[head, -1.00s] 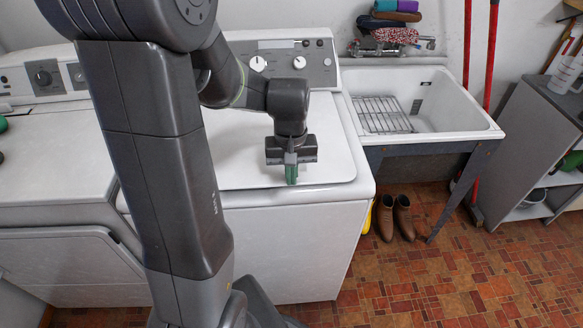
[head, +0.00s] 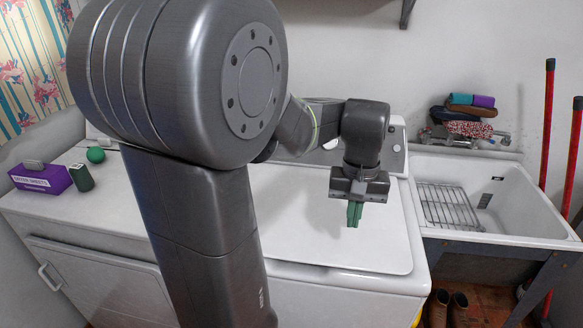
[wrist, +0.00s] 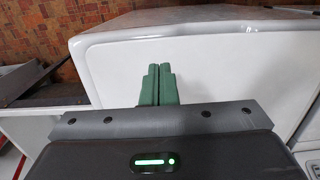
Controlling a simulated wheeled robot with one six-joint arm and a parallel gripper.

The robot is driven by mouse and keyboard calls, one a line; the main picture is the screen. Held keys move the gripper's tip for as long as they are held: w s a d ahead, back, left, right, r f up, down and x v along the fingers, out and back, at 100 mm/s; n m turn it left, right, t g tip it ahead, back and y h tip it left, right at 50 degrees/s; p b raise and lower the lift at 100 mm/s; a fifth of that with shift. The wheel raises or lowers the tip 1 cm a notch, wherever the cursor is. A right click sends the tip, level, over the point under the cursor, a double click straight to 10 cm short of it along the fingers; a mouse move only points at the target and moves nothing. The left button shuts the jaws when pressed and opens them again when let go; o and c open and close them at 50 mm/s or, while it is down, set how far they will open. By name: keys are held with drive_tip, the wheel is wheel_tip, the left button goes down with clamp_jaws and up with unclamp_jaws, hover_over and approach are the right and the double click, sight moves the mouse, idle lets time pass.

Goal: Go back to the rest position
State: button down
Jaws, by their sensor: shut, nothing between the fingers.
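My gripper (head: 354,214) hangs over the white lid of the top-loading washer (head: 330,232), with its green fingers pointing down. The wrist view also shows the green fingers (wrist: 158,84) pressed together with nothing between them. The fingers look clear of the lid, but the exact gap is hard to judge. My arm is bent and covers part of the washer and its control panel in the head view.
A utility tub (head: 505,200) with a wire rack (head: 448,206) stands to the right. Rolled cloths (head: 470,112) lie above it. Red poles (head: 546,125) lean beside it. A purple box (head: 40,178), a dark green can (head: 82,178) and a green ball (head: 96,154) stand on the left machine.

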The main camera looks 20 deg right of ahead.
drive_tip(key=b, duration=0.1)
hover_over(345, 267)
wheel_tip(345, 267, down, 12)
drive_tip(key=shift+w+r, duration=0.1)
drive_tip(key=shift+f+b, duration=0.55)
drive_tip(key=shift+f, duration=0.2)
